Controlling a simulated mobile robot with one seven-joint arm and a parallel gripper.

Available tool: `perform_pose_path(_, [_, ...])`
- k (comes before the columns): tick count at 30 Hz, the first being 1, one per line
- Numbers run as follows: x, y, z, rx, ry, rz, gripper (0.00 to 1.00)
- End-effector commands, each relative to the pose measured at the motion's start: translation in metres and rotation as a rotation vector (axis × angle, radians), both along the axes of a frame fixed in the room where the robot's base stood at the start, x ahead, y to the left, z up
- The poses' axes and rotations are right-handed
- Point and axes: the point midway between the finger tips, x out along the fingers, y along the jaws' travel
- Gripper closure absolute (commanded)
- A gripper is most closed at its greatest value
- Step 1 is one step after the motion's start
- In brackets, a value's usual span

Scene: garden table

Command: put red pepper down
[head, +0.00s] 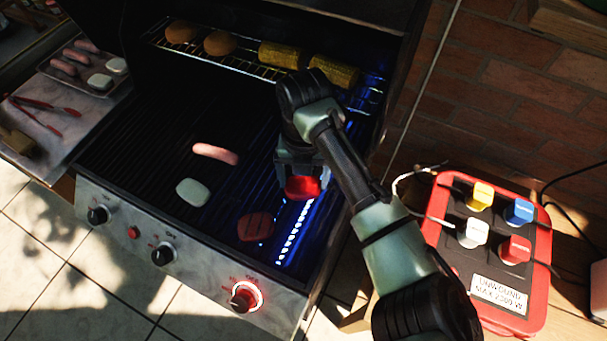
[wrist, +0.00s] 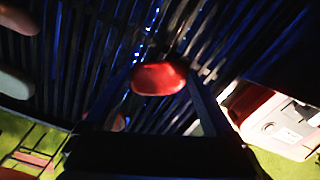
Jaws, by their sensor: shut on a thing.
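The red pepper (head: 302,188) is bright red and glossy. My gripper (head: 299,177) is shut on it, over the right part of the grill grate (head: 110,165). In the wrist view the red pepper (wrist: 159,80) sits between the fingers, with the dark bars of the grate behind it. I cannot tell whether its underside touches the bars. The jaws partly cover its upper side in the head view.
On the grate lie a pink sausage (head: 215,153), a white piece (head: 192,192) and a dark red flat piece (head: 256,227). Buns (head: 220,43) and corn (head: 280,54) sit on the raised rack (head: 225,60). A red power box (head: 545,250) stands at right.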

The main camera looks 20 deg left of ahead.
Motion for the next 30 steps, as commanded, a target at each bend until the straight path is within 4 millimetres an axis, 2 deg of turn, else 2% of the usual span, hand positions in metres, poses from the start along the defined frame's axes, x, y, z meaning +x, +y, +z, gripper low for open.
perform_pose_path(6, [0.000,0.000,-0.003,0.000,0.000,-0.001,0.73])
perform_pose_path(7, [0.000,0.000,-0.004,0.000,0.000,-0.001,0.10])
perform_pose_path(9, [0.000,0.000,-0.003,0.000,0.000,-0.001,0.00])
perform_pose_path(15, [0.000,0.000,-0.002,0.000,0.000,-0.001,0.00])
perform_pose_path(19, [0.001,0.000,0.006,0.001,-0.003,-0.001,0.00])
perform_pose_path(30, [0.001,0.000,0.064,0.000,-0.003,-0.002,0.00])
